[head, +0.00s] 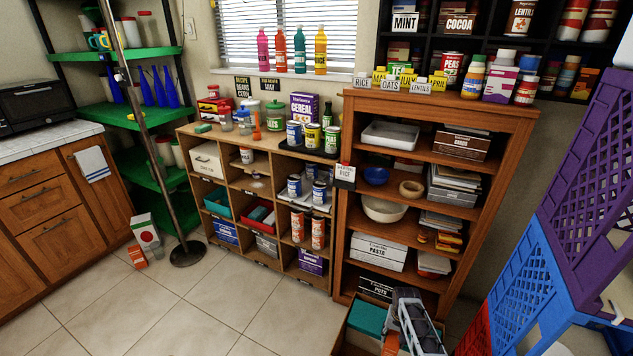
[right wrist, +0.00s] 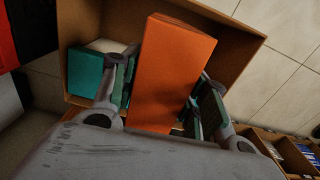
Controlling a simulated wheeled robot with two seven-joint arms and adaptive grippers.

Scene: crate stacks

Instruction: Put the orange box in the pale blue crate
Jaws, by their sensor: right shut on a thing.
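An orange box (right wrist: 170,70) is between the two fingers of my right gripper (right wrist: 162,95), which is shut on it. The box shows upright and long in the right wrist view, with an open cardboard box around or behind it; I cannot tell if it is clear of the rim. In the head view my right gripper (head: 412,325) is at the bottom, and a sliver of the orange box (head: 391,342) shows beside it. The blue crate (head: 532,272) stands at the right, between a purple and a red crate. My left gripper is not in view.
The cardboard box (head: 354,342) holds a teal box (head: 369,318), also seen in the right wrist view (right wrist: 86,72). The purple crate (head: 590,170) leans above the blue one; the red crate (head: 474,335) is low. A wooden shelf (head: 437,100) stands behind.

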